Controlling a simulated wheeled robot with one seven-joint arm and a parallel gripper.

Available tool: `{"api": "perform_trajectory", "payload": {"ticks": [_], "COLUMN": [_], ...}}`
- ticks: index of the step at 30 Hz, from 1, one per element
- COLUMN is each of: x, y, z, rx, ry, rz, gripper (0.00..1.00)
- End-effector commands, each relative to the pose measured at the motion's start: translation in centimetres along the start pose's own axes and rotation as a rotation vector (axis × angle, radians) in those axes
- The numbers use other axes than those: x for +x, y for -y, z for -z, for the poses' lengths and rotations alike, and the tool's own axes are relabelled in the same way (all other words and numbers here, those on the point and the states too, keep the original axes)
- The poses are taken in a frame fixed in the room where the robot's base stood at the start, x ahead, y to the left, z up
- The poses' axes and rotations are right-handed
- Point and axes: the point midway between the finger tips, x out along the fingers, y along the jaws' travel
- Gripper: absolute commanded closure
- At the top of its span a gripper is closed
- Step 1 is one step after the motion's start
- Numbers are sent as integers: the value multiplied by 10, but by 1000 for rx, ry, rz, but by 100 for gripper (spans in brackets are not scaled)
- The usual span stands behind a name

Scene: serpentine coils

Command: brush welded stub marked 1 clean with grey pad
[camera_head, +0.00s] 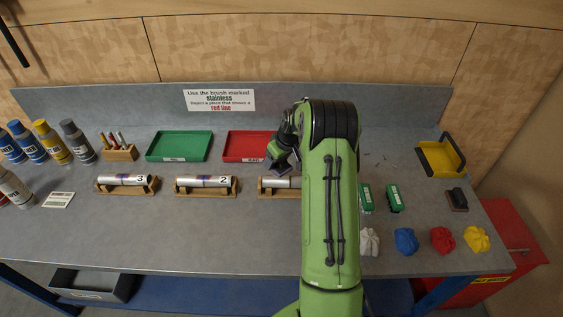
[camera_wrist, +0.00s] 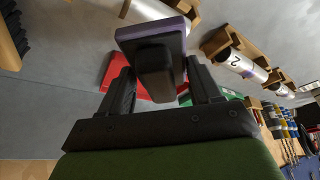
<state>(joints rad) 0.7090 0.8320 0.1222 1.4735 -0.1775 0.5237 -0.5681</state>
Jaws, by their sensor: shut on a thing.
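My gripper (camera_head: 281,160) is shut on the black handle (camera_wrist: 154,72) of a block with a purplish-grey pad (camera_wrist: 150,33). The pad (camera_head: 280,171) is just above the right-hand metal stub (camera_head: 284,183) in its wooden cradle. My arm covers that stub's right part, and I cannot read its number. In the wrist view this stub (camera_wrist: 150,9) is partly hidden behind the pad. I cannot tell whether pad and stub touch. Stubs marked 2 (camera_head: 203,181) and 3 (camera_head: 124,180) lie in their own cradles to the left.
A green tray (camera_head: 180,146) and a red tray (camera_head: 245,145) lie behind the stubs. A dark block (camera_head: 457,198), a yellow holder (camera_head: 440,158), green boxes (camera_head: 394,198) and crumpled cloths (camera_head: 406,241) are at right. Cans (camera_head: 52,141) stand at left. The front middle bench is clear.

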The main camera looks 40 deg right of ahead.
Motion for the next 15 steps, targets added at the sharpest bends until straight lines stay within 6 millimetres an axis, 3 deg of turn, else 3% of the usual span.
{"api": "perform_trajectory", "payload": {"ticks": [6,15], "x": [-20,-22], "y": [7,10], "z": [12,14], "rx": [-1,-1], "ry": [0,1], "rz": [0,0], "gripper": [65,65]}}
